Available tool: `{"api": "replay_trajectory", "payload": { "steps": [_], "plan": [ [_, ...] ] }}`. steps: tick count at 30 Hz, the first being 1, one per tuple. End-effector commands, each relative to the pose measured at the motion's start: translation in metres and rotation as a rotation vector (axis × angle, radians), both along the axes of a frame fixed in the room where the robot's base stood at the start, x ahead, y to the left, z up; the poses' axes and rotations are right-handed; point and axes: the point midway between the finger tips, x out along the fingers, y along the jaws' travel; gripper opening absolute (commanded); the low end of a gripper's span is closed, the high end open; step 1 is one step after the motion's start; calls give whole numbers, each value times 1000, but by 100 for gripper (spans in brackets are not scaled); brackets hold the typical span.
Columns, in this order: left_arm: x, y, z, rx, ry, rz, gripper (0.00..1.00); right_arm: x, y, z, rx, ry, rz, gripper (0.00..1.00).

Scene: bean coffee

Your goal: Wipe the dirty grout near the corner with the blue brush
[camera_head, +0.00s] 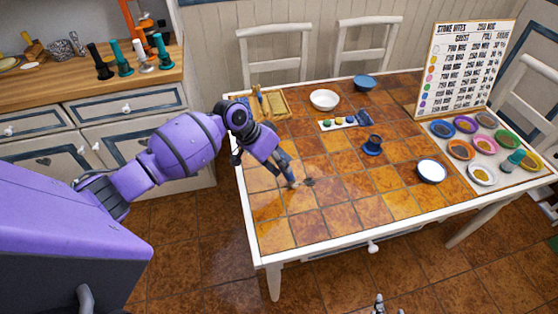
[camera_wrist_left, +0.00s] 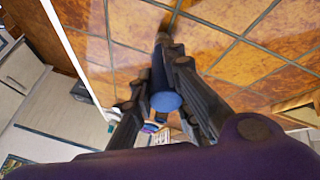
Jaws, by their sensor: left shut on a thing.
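My left gripper (camera_head: 286,168) is shut on the blue brush (camera_wrist_left: 158,72), near the left side of the tiled table (camera_head: 330,222). The brush's round blue end (camera_wrist_left: 166,101) shows between the fingers in the left wrist view, and its tip points down at the tiles. In the head view the tip (camera_head: 295,184) is at or just above the tiles; I cannot tell if it touches. A dark dirty grout spot (camera_head: 310,182) lies just right of the tip. A small part of what looks like my right gripper (camera_head: 380,304) shows at the bottom edge.
A wooden tray (camera_head: 284,104), white bowl (camera_head: 324,99), blue cup (camera_head: 373,144) and white-and-blue bowl (camera_head: 432,171) stand on the table. A sign board (camera_head: 466,68) and several coloured dishes are at right. The table's front tiles are clear.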

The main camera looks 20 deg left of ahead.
Motion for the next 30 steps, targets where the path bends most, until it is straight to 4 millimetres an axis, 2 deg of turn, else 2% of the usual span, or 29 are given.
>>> {"api": "replay_trajectory", "payload": {
  "steps": [4,14,30],
  "plan": [
    [-8,-5,0,1,0,-1,0,6,1,5,2,-14,0,40],
    [-8,-5,2,0,1,0,0,-1,2,1,8,0,-9,40],
    [-8,-5,54,1,0,-1,0,-5,2,-1,8,7,-11,40]
  ]
}}
